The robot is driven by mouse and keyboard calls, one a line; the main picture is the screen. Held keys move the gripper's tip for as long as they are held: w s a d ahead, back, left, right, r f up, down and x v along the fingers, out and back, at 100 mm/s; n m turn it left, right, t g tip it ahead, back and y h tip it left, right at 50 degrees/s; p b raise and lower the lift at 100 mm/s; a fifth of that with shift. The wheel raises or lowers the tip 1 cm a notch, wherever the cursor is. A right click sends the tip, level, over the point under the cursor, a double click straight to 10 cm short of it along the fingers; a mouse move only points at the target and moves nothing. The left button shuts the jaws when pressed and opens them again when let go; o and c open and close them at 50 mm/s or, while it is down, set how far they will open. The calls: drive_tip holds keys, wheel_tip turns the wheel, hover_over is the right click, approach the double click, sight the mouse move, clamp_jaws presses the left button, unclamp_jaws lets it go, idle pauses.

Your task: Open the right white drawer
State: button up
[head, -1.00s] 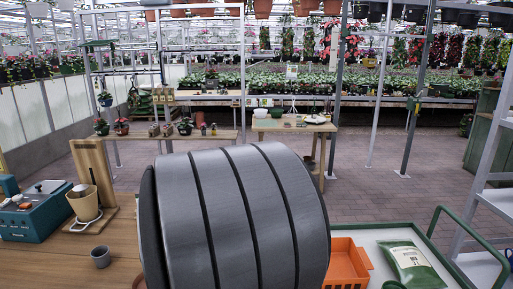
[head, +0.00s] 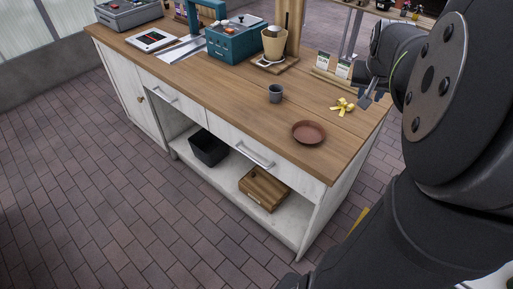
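The right white drawer (head: 268,146) is in the front of the wooden-topped workbench, below the counter edge. It looks shut and has a slanting metal bar handle (head: 254,154). A second white drawer with a similar handle (head: 160,92) is to its left and also looks shut. My gripper (head: 372,98) is above the right end of the counter, beside a yellow object, up and to the right of the right drawer's handle and apart from it. It is small and partly hidden by my arm, so I cannot tell whether its fingers are open.
On the counter (head: 232,105) stand a brown saucer (head: 309,132), a grey cup (head: 275,93), the yellow object (head: 343,105) and a teal machine (head: 234,42). A black bin (head: 209,147) and wooden crate (head: 264,187) are on the shelf below. The brick floor in front is clear.

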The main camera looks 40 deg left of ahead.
drive_tip(key=s+a+f+n+h, duration=0.2)
drive_tip(key=s+a+f+n, duration=0.15)
drive_tip(key=s+a, duration=0.35)
drive_tip(key=s+a+f+n+h, duration=0.2)
drive_tip(key=s+a+n, duration=0.2)
drive_tip(key=s+a, duration=0.3)
drive_tip(key=s+a+r+n+t+y, duration=0.1)
drive_tip(key=s+a+r+n+t, duration=0.15)
drive_tip(key=s+a+t, duration=0.45)
drive_tip(key=s+a+r+n+t+y, duration=0.1)
drive_tip(key=s+a+r+n+t, duration=0.15)
drive_tip(key=s+a, duration=0.7)
approach(248, 155)
drive_tip(key=shift+n+t+y, duration=0.3)
drive_tip(key=shift+n+t, duration=0.05)
drive_tip(key=shift+n, duration=0.1)
drive_tip(key=x, duration=0.7)
drive_tip(key=f+x, duration=0.1)
drive_tip(key=x, duration=0.2)
drive_tip(key=shift+d+f, duration=0.1)
drive_tip(key=shift+d, duration=0.1)
clamp_jaws()
